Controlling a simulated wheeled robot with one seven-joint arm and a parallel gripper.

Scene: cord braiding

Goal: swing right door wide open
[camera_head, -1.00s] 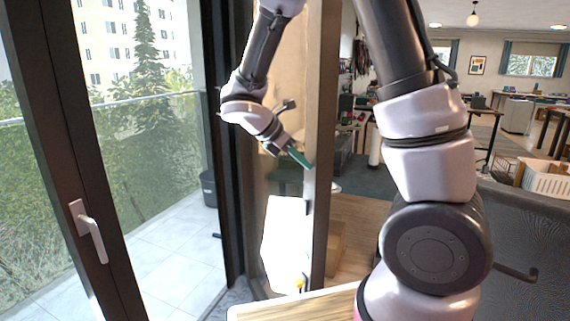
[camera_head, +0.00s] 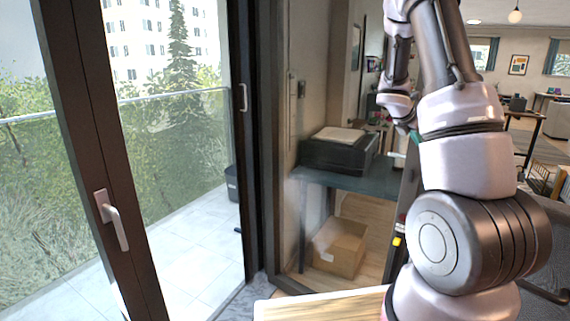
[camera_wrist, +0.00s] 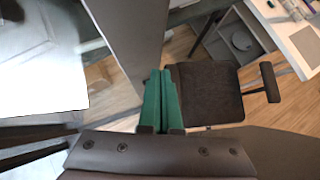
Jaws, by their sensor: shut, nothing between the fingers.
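The right door shows in the head view as a dark upright edge (camera_head: 404,200), partly hidden behind my arm. A dark desk with a printer and a box shows to its left. My gripper (camera_head: 414,137) is mostly hidden by my own arm in the head view; only a bit of green shows beside the door's edge. In the wrist view the green fingers of my gripper (camera_wrist: 162,98) are together, with nothing between them. A grey upright panel (camera_wrist: 132,45), which looks like the door's edge, stands just beyond and left of the fingers. I cannot tell whether they touch.
A black printer (camera_head: 338,152) sits on the desk (camera_head: 345,178), with a cardboard box (camera_head: 340,246) below. A glass door with a white handle (camera_head: 112,220) is on the left. A wooden top (camera_head: 320,304) is close in front. A dark chair (camera_wrist: 205,92) stands beyond my fingers.

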